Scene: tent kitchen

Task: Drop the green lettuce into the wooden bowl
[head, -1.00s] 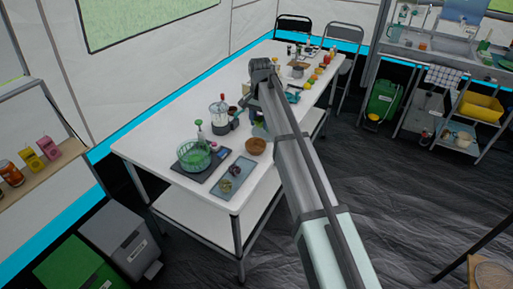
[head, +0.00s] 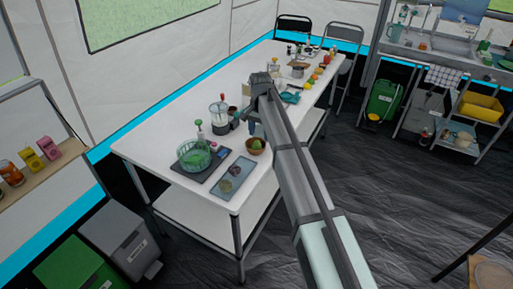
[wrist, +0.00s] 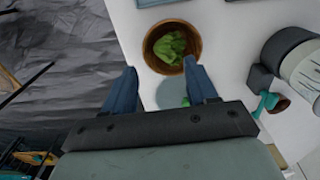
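The green lettuce (head: 256,144) lies inside the wooden bowl (head: 256,151) near the table's front edge. In the wrist view the leafy lettuce (wrist: 170,46) sits within the brown bowl's rim (wrist: 150,60). My gripper (head: 250,125) hangs beside and above the bowl. In the wrist view its two blue fingers (wrist: 162,76) are spread apart, with nothing held between them. The bowl shows just beyond the fingertips, and the lettuce is clear of them.
A green basket (head: 194,157) stands on a dark mat left of the bowl. A grey tray (head: 240,168) lies beside it. A blender (head: 220,116) stands behind. Fruit and other items line the far end of the white table (head: 160,135).

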